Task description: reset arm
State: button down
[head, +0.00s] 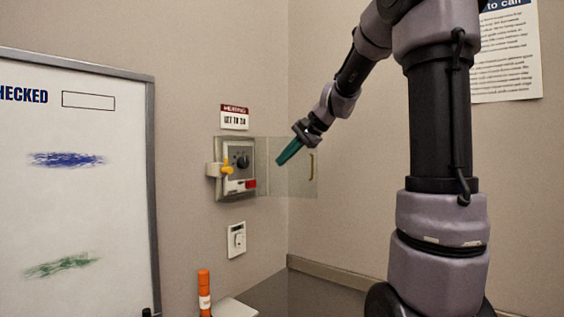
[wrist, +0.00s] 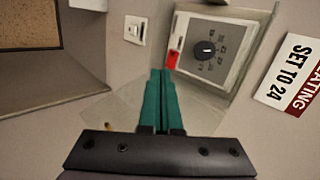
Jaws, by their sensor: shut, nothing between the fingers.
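My gripper (head: 289,152) is at the end of my raised arm, just right of the wall thermostat in the head view. Its green fingers are together with nothing between them, and they also show in the wrist view (wrist: 161,75). The thermostat box (head: 222,188) has a black dial (head: 242,161), a yellow part (head: 227,169) and a red block (head: 251,183). The dial also shows in the wrist view (wrist: 205,49). A clear cover (head: 305,185) stands swung open to the right, close to my fingers; I cannot tell whether they touch it.
A sign (head: 235,121) reading "SET TO 24" is above the box. A light switch (head: 236,240) is below it. A whiteboard (head: 100,220) fills the left. An orange marker-like cylinder (head: 204,282) stands at the bottom. A paper notice (head: 508,60) hangs behind my arm.

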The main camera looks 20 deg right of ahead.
jog(key=s+f+n+h, duration=0.2)
jog(key=s+f, duration=0.1)
jog(key=s, duration=0.9)
jog(key=s+f+n+h, duration=0.2)
jog(key=s+f+n, duration=0.1)
jog(key=s, duration=1)
jog(key=shift+d+f, duration=0.15)
jog(key=shift+f, duration=0.25)
